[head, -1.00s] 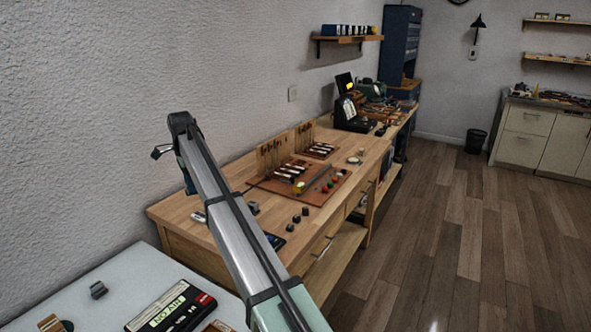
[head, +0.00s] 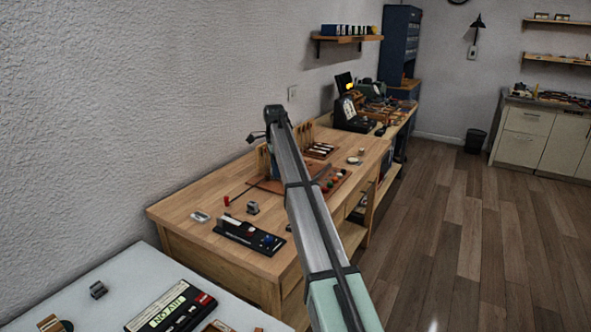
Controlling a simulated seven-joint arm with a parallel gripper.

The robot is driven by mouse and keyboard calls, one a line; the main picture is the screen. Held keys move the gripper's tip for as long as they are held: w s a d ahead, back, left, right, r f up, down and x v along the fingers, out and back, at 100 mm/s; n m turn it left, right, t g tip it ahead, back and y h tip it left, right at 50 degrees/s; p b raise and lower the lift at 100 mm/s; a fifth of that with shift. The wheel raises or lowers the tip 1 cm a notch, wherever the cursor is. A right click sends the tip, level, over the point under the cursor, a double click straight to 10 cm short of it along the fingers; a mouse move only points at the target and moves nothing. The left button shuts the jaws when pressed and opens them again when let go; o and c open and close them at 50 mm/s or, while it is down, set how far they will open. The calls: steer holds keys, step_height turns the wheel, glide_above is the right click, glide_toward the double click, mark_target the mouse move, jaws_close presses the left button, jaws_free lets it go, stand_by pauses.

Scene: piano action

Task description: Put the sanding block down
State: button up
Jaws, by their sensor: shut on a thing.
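My arm reaches from the bottom right up and away over the wooden bench (head: 185,212). Its far end is above the middle of the bench. A small dark part juts out left of that end, but I cannot make out gripper fingers. My gripper seems hidden behind my own arm. I cannot make out a sanding block in its grasp. A small grey block (head: 253,208) sits on the near part of the bench, and another grey block (head: 98,289) lies on the pale table. I cannot tell whether either is a sanding block.
A dark panel (head: 250,235) with coloured knobs lies near the bench's front edge, with a small red piece (head: 226,201) behind it. A reddish-brown board (head: 268,184) is partly hidden by my arm.

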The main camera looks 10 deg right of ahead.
step_height(320, 180, down, 13)
steer(key=shift+f, duration=0.1)
stand_by(0.7)
steer(key=o, duration=1.1)
steer(key=shift+f, duration=0.1)
steer(key=shift+c, duration=0.2)
step_height(320, 180, up, 12)
steer(key=shift+r, duration=0.15)
